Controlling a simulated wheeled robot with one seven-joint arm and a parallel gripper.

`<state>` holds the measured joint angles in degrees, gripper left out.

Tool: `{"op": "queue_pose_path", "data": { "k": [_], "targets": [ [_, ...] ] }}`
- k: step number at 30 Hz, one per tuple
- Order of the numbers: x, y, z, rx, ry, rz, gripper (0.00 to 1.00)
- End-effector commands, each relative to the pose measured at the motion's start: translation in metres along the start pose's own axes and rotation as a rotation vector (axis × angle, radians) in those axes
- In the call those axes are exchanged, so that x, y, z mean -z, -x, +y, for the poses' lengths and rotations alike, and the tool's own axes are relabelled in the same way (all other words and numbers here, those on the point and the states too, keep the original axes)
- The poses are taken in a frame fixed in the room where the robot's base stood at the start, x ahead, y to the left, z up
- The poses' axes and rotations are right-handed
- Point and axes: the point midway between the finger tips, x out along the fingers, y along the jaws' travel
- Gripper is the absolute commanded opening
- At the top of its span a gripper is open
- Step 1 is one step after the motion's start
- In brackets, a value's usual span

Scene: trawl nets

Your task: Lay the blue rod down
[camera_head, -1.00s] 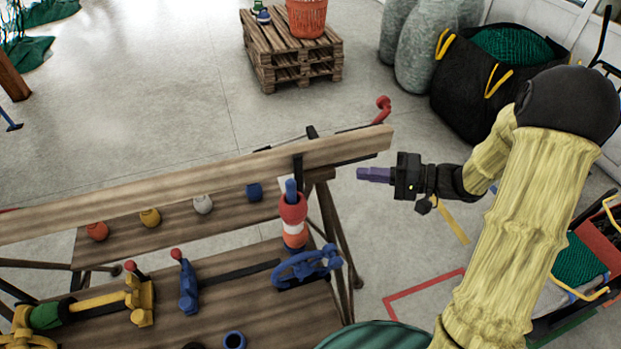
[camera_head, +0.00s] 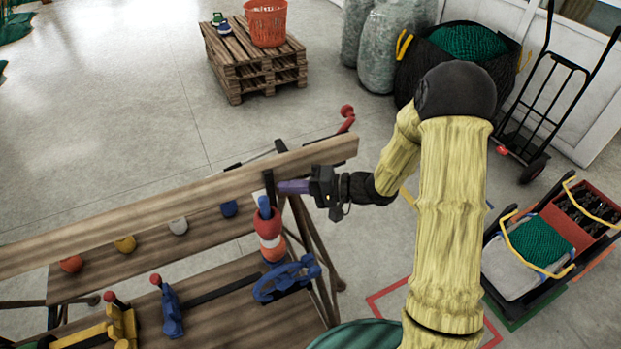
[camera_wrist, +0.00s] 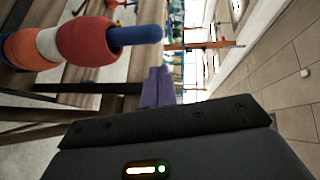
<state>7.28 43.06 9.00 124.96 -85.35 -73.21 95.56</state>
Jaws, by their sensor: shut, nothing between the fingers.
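The blue rod (camera_head: 264,206) stands upright at the right end of the wooden bench. Red, white and orange rings (camera_head: 269,238) surround it, and only its top sticks out. In the wrist view the rod's blue tip (camera_wrist: 140,34) pokes out of the red ring (camera_wrist: 88,41). My gripper (camera_head: 281,187) is shut and empty, its purple fingers pointing left, close to the rod's top and a little above and right of it. The shut fingers also show in the wrist view (camera_wrist: 157,88), apart from the rod.
A long wooden beam (camera_head: 180,197) runs just behind the rod. A blue clamp-like fixture (camera_head: 286,279) sits at the rod's foot. A blue-bodied lever (camera_head: 170,308) and yellow fixture (camera_head: 122,325) stand left on the bench.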

Motion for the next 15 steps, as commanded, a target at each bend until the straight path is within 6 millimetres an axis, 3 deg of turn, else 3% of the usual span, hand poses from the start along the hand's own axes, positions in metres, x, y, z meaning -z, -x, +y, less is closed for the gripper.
{"op": "queue_pose_path", "data": {
  "k": [6, 15],
  "targets": [
    [-0.018, -0.017, -0.002, 0.000, -0.001, -0.004, 0.00],
    [-0.018, -0.018, 0.000, 0.000, 0.001, -0.002, 0.00]
  ]
}}
